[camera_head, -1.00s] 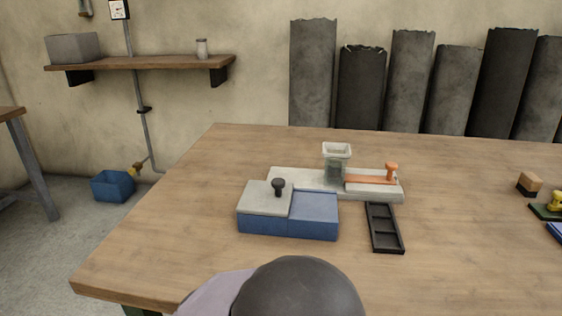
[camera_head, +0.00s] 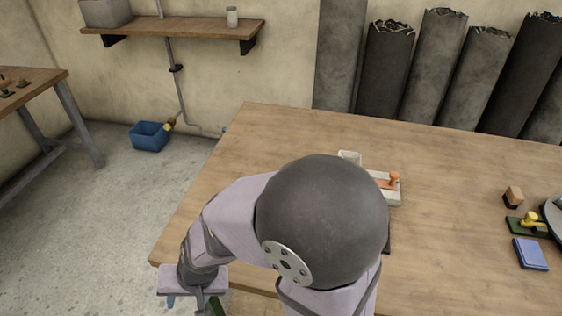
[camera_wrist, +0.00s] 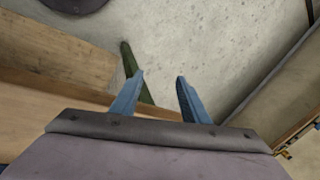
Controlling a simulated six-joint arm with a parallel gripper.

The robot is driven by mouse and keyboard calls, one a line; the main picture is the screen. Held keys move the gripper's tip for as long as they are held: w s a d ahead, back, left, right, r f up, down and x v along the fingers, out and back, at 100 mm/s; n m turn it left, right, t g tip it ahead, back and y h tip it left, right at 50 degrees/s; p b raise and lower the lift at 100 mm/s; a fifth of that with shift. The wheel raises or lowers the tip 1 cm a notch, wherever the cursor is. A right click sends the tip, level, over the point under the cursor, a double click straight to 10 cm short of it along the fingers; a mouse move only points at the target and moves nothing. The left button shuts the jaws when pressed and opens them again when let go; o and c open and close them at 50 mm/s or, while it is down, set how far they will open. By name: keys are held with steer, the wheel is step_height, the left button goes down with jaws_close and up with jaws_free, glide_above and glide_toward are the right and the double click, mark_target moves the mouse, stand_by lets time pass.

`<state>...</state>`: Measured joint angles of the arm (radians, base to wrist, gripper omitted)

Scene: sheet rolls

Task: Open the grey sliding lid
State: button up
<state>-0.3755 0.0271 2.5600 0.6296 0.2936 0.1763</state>
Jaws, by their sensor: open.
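The grey sliding lid with its dark knob, and the blue box it sits on, are hidden behind my arm in the head view. My gripper (camera_head: 193,304) hangs off the table's left front corner, pointing down. In the wrist view its two blue fingers (camera_wrist: 160,80) are apart with nothing between them. Below them are the concrete floor (camera_wrist: 185,35) and the table's wooden edge. The lid is not recognisable in the wrist view.
Past my arm, a pale block with an orange-knobbed slide (camera_head: 393,188) and a white funnel (camera_head: 349,157) partly show. A wooden block (camera_head: 513,196), a yellow-knobbed piece (camera_head: 530,221) and a blue pad (camera_head: 530,254) lie right. The table's (camera_head: 290,135) back is clear.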

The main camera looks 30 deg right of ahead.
steer(key=s+d+r+n+g+h+p, duration=0.1)
steer(key=d+r+p, duration=0.4)
steer(key=r+p, duration=0.5)
steer(key=s+d+r+n+g+h+p, duration=0.1)
steer(key=s+d+r+n+p, duration=0.1)
steer(key=d+r+p, duration=0.55)
steer(key=s+d+r+n+g+h+p, duration=0.1)
steer(key=d+r+p, duration=0.2)
steer(key=r+p, duration=0.9)
steer(key=w+d+f+m+y+b, duration=0.1)
steer(key=w+d+f+m+b, duration=0.4)
steer(key=d, duration=0.3)
steer(key=w+d+f+m+y+b, duration=0.25)
steer(key=d+f+m+b, duration=0.2)
steer(key=d+m, duration=0.25)
steer(key=w+d+f+m+y+b, duration=0.1)
steer(key=w+d+f+m+b, duration=0.45)
steer(key=d, duration=0.25)
steer(key=shift+s+p+x, duration=0.2)
steer(key=shift+p+x, duration=0.2)
steer(key=shift+x, duration=0.9)
steer(key=shift+s+p+x, duration=0.15)
steer(key=shift+p+x, duration=0.25)
steer(key=shift+x, duration=0.9)
